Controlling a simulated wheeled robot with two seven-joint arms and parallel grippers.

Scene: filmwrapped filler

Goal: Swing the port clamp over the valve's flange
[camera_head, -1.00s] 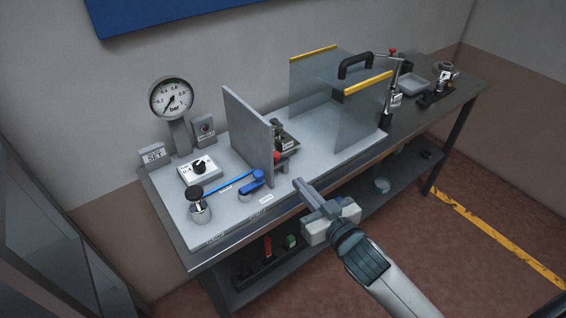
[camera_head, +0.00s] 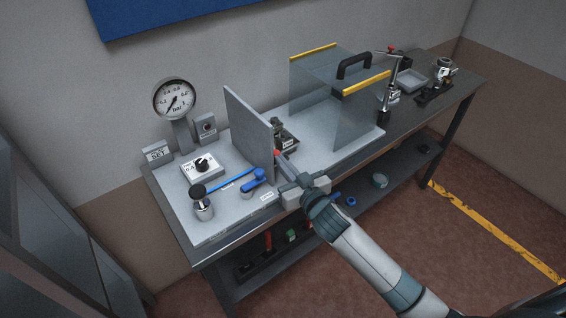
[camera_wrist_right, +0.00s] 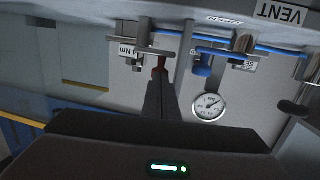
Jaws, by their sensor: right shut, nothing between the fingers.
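My right gripper (camera_head: 281,160) is shut with nothing between its fingers. Its fingertips are at the red tip (camera_head: 276,153) of a small dark clamp-like fixture (camera_head: 288,141), just right of a grey upright panel. In the right wrist view the shut fingers (camera_wrist_right: 159,82) point at the red tip (camera_wrist_right: 161,66), touching or nearly so. The fixture's metal parts and a label ending in "Nm" (camera_wrist_right: 127,49) show beyond. The fingers and panel partly hide the fixture, so I cannot make out its flange or the clamp's exact angle. A fitting (camera_head: 441,74) stands at the bench's far right. My left gripper is not in view.
The grey panel (camera_head: 249,135) stands close left of my fingers. A clear guard (camera_head: 355,118) with a black handle (camera_head: 354,66) stands to the right. A blue lever (camera_head: 254,180), a knob box (camera_head: 201,166) and a gauge (camera_head: 175,98) are on the left.

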